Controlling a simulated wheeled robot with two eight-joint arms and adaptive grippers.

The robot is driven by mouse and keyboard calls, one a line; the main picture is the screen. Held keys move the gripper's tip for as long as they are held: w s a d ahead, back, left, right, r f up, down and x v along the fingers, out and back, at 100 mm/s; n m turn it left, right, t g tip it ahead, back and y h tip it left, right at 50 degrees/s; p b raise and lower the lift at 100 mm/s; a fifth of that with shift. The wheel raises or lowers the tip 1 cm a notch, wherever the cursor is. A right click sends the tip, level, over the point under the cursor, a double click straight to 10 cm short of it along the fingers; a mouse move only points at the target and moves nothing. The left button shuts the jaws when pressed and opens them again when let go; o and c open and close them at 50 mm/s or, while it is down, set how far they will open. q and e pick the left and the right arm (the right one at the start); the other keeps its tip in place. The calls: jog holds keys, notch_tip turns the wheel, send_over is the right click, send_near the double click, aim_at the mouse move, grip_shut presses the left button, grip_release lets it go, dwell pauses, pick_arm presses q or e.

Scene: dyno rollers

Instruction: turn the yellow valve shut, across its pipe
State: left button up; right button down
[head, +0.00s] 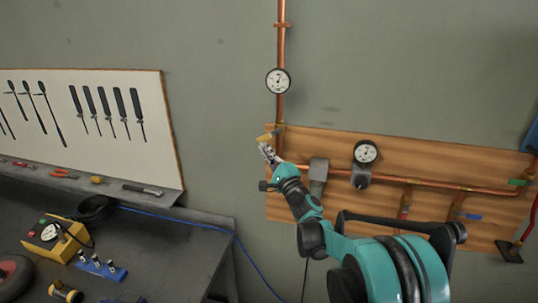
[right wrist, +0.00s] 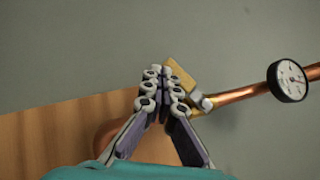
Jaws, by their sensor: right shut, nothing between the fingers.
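The yellow valve handle (head: 265,137) is at the foot of the vertical copper pipe (head: 281,55), at the wooden board's top left corner. It sticks out left of the pipe and slants slightly down. In the right wrist view the yellow handle (right wrist: 181,76) lies just right of the fingertips, at a steep angle to the pipe (right wrist: 240,95). My right gripper (head: 266,149) is just below the handle, its fingers shut together and empty. In the right wrist view the closed fingertips (right wrist: 163,78) are beside the handle; whether they touch it I cannot tell. My left gripper is not in view.
A round gauge (head: 278,81) sits on the pipe above the valve. Another gauge (head: 366,152) and more pipes are on the wooden board (head: 335,145) to the right. A workbench (head: 190,245) with tools and a yellow box (head: 50,240) is at the left.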

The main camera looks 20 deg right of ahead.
jog(key=shift+w+a+r, duration=0.55)
jog(key=shift+a+r, duration=0.2)
jog(key=shift+w+a+r, duration=0.15)
jog(key=shift+r, duration=0.05)
dwell(0.5)
dwell(0.5)
